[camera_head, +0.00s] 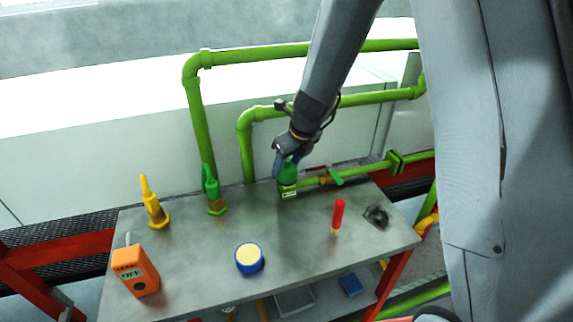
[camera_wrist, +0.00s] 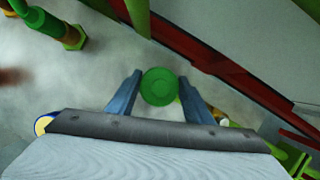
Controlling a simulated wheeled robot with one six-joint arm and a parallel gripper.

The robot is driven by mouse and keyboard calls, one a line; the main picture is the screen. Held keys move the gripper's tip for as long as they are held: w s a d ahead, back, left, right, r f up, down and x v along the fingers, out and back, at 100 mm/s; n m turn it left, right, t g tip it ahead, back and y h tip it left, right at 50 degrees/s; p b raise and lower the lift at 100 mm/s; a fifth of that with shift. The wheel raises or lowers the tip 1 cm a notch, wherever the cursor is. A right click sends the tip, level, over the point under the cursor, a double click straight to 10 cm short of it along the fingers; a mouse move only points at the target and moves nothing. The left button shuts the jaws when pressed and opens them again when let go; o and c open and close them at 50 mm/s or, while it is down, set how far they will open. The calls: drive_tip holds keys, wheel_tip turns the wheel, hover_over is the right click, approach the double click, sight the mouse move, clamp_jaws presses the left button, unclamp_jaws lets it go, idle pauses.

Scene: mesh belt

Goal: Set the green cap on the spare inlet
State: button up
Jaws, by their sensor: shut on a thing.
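My gripper (camera_head: 287,158) points down at the back middle of the grey table, with its fingers on both sides of the green cap (camera_head: 289,172). In the wrist view the cap (camera_wrist: 159,88) is a round green disc between the two blue fingertips (camera_wrist: 160,78). Directly beneath the cap is a short green pipe end with a small pale label (camera_head: 288,191), which appears to be the spare inlet. The cap looks upright and in line with it. I cannot tell whether the cap touches it, as the cap hides its mouth in the wrist view.
A green-handled pipe valve (camera_head: 335,178) is just right of the inlet. A green-topped fitting (camera_head: 211,188) and a yellow one (camera_head: 152,205) stand left. An orange OFF box (camera_head: 136,272), a blue-yellow round tin (camera_head: 249,259) and a red-handled tool (camera_head: 338,214) are nearer. Green pipes rise behind.

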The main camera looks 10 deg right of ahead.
drive_tip(key=shift+f, duration=0.35)
drive_tip(key=o, duration=0.8)
drive_tip(key=shift+c, duration=0.2)
drive_tip(key=shift+r, duration=0.1)
drive_tip(key=p+v, duration=0.6)
drive_tip(key=v, duration=0.2)
drive_tip(key=shift+p, duration=0.3)
drive_tip(key=v, duration=0.2)
drive_tip(key=shift+s+d+r, duration=0.15)
drive_tip(key=shift+s+r, duration=0.05)
drive_tip(key=shift+r, duration=0.15)
